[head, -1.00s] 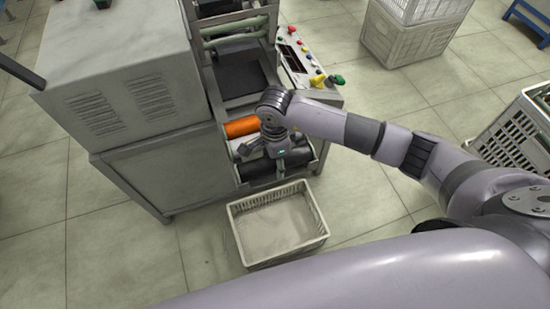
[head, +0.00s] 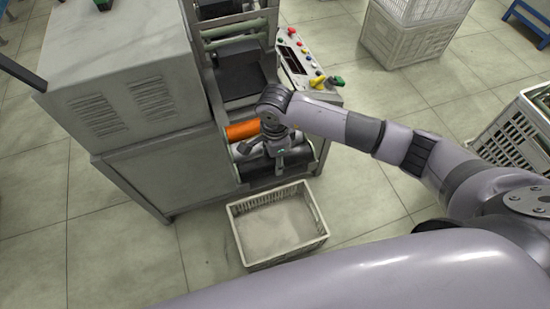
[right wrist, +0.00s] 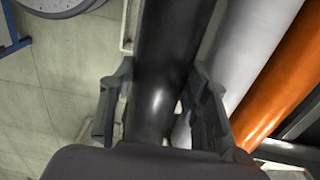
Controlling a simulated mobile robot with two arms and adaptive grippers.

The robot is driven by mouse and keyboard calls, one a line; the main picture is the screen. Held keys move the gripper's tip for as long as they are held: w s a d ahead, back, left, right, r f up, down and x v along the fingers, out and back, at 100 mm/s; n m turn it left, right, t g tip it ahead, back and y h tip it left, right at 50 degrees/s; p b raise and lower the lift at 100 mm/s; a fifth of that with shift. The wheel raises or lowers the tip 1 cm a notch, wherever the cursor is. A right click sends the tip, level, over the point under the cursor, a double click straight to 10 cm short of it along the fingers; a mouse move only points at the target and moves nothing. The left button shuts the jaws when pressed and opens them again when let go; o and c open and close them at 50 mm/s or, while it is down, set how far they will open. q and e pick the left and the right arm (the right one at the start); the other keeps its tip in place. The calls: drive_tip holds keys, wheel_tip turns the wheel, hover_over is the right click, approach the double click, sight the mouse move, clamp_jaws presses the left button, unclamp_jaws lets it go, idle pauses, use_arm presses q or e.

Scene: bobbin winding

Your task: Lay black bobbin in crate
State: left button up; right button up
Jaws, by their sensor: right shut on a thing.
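The black bobbin (right wrist: 165,60) is a long, smooth, dark cylinder in the right wrist view. It runs up the picture between the two fingers of my right gripper (right wrist: 158,105), which is shut on it. The crate (head: 288,254) is a pale, low, open box on the floor just in front of the machine. It looks empty. My left gripper is not in view.
An orange bobbin (head: 242,130) lies in the machine (head: 165,160) behind my gripper; a pale roller (right wrist: 245,55) is beside the held bobbin. A control panel (head: 300,62) is at upper right. More crates (head: 412,38) stand on the right. Floor around the low crate is clear.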

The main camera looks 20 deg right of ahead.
drive_tip(key=shift+r+p, duration=2.95)
drive_tip(key=shift+r, duration=2.1)
